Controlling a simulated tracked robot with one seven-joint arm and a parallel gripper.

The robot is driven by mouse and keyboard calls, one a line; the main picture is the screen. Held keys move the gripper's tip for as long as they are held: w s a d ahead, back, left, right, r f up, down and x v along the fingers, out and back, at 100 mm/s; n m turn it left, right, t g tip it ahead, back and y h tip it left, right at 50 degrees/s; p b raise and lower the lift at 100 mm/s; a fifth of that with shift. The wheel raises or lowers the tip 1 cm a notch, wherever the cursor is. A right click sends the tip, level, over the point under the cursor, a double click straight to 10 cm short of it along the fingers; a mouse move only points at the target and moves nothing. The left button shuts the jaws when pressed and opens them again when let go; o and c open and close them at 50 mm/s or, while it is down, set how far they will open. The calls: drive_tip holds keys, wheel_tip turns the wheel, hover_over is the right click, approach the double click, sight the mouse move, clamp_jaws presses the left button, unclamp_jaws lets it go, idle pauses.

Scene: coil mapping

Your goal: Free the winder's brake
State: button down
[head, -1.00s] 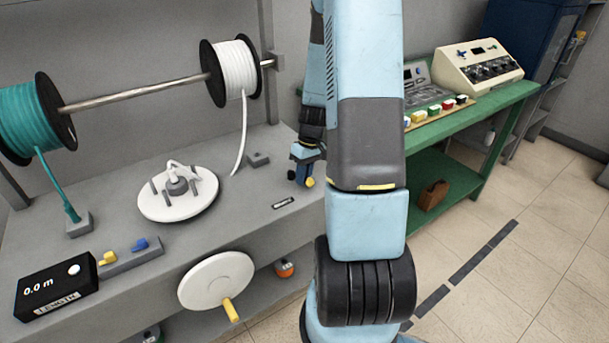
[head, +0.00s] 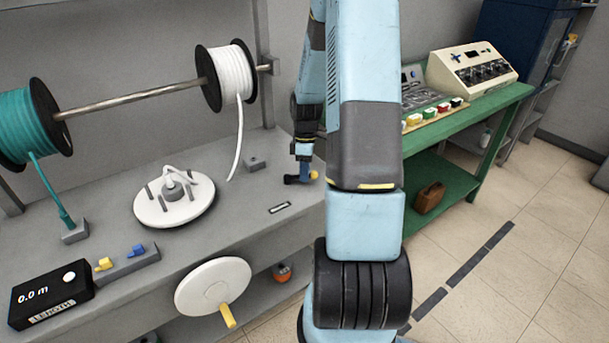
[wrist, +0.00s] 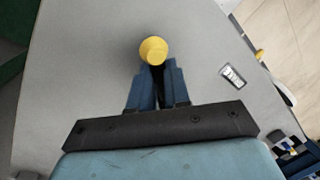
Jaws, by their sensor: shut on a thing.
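The brake lever shows in the head view as a short black pivot (head: 291,179) with a yellow-tipped end (head: 314,174), low over the right end of the grey bench. My gripper (head: 305,172) is at this lever, pointing down from above. In the wrist view the round yellow knob (wrist: 153,50) sits at the tips of my blue fingers (wrist: 157,78), which are shut on the lever. Most of the lever is hidden by the fingers.
The winder's white disc (head: 174,200) with pegs lies left on the bench. A crank wheel (head: 213,286) with a yellow handle is on the bench front. White (head: 229,76) and teal (head: 28,120) spools hang on a rod. A green table (head: 470,110) stands right.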

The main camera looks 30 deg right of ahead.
drive_tip(key=w+n, duration=0.1)
drive_tip(key=n, duration=0.1)
drive_tip(key=d+n, duration=0.1)
drive_tip(key=shift+w+n+h, duration=0.3)
drive_tip(key=shift+w+n, duration=0.05)
drive_tip(key=shift+n, duration=0.05)
drive_tip(key=shift+w+n+h, duration=0.2)
drive_tip(key=shift+w+n, duration=0.3)
drive_tip(key=shift+n, duration=0.5)
drive_tip(key=shift+w+n+h, duration=0.2)
drive_tip(key=shift+w+n, duration=0.3)
drive_tip(key=shift+n, duration=0.5)
drive_tip(key=shift+w+r, duration=0.1)
drive_tip(key=c, duration=1.1)
unclamp_jaws()
wheel_tip(320, 180, up, 13)
drive_tip(key=w, duration=0.2)
drive_tip(key=shift+w+r, duration=0.15)
drive_tip(key=shift+w, duration=0.15)
